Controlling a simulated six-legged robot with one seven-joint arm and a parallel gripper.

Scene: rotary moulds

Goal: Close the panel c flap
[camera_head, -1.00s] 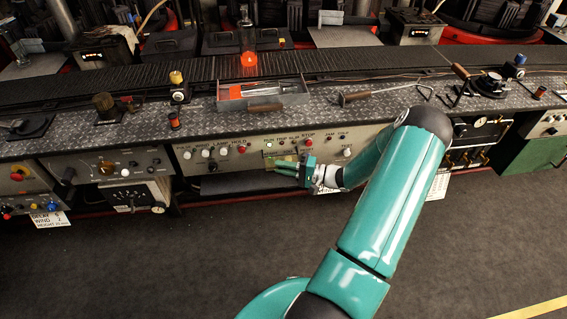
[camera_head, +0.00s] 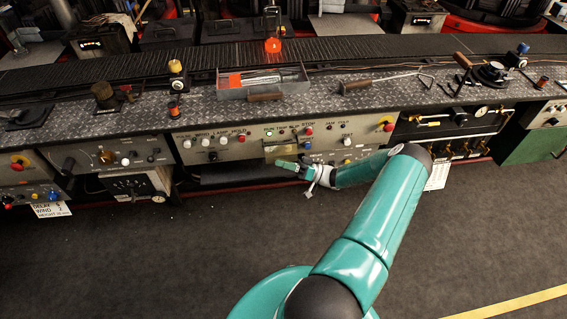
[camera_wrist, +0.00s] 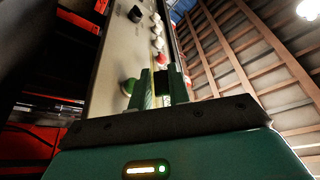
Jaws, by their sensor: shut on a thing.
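The control panel (camera_head: 215,149) in the middle of the bench front carries rows of buttons and a small yellowish flap (camera_head: 279,147) below the green and red buttons. My gripper (camera_head: 282,165) is at the lower edge of this flap, coming from the right. In the wrist view, the two fingers (camera_wrist: 164,88) of my gripper stand close together in front of the steeply seen panel (camera_wrist: 130,55). A narrow yellowish strip shows between them, which looks like part of the flap. The fingers hide most of the flap, and its exact angle cannot be told.
A grey tool tray (camera_head: 234,94) and a T-handled tool (camera_head: 385,83) lie on the bench top above. An orange-red lamp-like thing (camera_head: 272,45) stands behind the tray. Other panels flank the middle one on both sides. The dark floor (camera_head: 130,265) in front is clear.

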